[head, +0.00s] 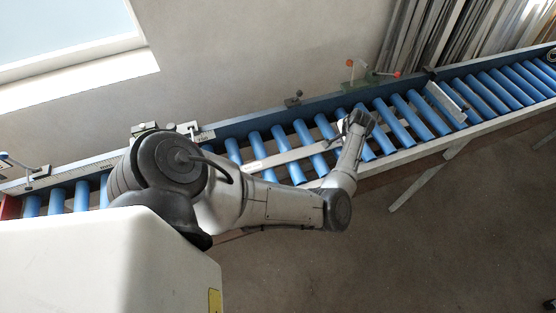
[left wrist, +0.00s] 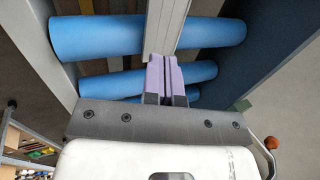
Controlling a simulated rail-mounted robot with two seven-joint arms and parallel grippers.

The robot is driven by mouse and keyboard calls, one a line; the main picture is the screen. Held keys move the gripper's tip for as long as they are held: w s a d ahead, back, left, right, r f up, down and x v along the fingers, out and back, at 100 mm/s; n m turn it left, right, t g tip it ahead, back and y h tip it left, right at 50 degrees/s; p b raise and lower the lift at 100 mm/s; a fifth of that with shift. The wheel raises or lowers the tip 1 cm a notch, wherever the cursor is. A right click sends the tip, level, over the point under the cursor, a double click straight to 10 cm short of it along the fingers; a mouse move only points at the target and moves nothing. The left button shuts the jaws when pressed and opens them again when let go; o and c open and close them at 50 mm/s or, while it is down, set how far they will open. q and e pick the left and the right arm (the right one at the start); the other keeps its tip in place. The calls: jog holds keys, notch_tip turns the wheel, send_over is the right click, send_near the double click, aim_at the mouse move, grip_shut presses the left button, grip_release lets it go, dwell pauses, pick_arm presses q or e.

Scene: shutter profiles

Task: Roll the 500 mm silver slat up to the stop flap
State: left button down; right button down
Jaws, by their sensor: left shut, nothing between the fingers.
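A long silver slat (head: 290,155) lies along the blue rollers of the conveyor, left of my left gripper (head: 346,126). In the left wrist view the slat (left wrist: 166,24) runs away from the purple fingertips (left wrist: 164,60). The fingers are shut with nothing between them, close to the slat's near end; whether they touch it I cannot tell. My right gripper is not in view.
The conveyor's blue rollers (head: 413,117) run between a dark back rail and a pale front rail. A grey plate (head: 446,102) stands across the rollers at the right. Long profiles (head: 440,35) lean against the wall behind. My arm hides part of the left conveyor.

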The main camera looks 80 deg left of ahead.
aim_at(337, 145)
pick_arm(q)
jog(key=shift+f, duration=0.4)
dwell(0.4)
jog(key=shift+f+b, duration=0.55)
jog(key=shift+f, duration=0.15)
jog(key=shift+f+b, duration=0.3)
jog(key=shift+f, duration=0.25)
jog(key=shift+r, duration=0.15)
jog(key=shift+r+p, duration=0.5)
jog(key=shift+p, duration=0.4)
